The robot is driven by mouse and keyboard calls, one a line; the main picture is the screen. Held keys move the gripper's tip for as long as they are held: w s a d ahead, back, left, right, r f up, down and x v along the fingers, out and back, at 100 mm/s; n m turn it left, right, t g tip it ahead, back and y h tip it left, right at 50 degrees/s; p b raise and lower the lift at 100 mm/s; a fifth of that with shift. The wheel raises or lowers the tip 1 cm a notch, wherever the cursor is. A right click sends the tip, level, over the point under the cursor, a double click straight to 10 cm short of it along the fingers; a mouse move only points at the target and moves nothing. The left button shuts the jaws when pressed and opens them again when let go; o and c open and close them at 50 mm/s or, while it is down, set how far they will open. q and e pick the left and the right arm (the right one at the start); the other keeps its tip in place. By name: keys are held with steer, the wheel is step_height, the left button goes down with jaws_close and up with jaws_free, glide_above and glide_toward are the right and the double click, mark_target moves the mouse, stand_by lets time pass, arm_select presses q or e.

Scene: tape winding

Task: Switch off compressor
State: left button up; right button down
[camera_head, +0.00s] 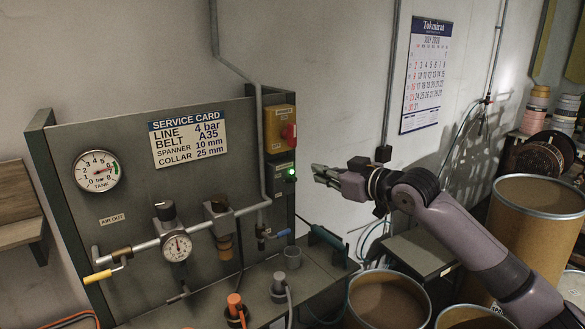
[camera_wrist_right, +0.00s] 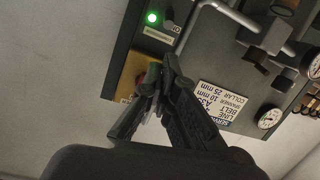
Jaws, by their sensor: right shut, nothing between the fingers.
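My right gripper (camera_head: 317,173) is shut and empty, to the right of the lamp and lower than the red knob, with a gap to the panel in the head view. In the right wrist view the closed fingertips (camera_wrist_right: 158,70) overlap the yellow box (camera_wrist_right: 130,72) and partly hide the knob. The lit green lamp (camera_wrist_right: 152,18) shows there too. My left gripper is not in view.
Brown drums (camera_head: 388,300) stand at the lower right. A calendar (camera_head: 426,75) hangs on the wall.

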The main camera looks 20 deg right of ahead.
mark_target(290, 181)
steer(key=p+x, duration=0.4)
steer(key=x, duration=0.5)
steer(key=shift+w+a, duration=0.1)
steer(key=shift+w, duration=0.2)
steer(key=shift+w+a+f, duration=0.1)
steer(key=shift+w+f, duration=0.05)
steer(key=shift+w, duration=0.1)
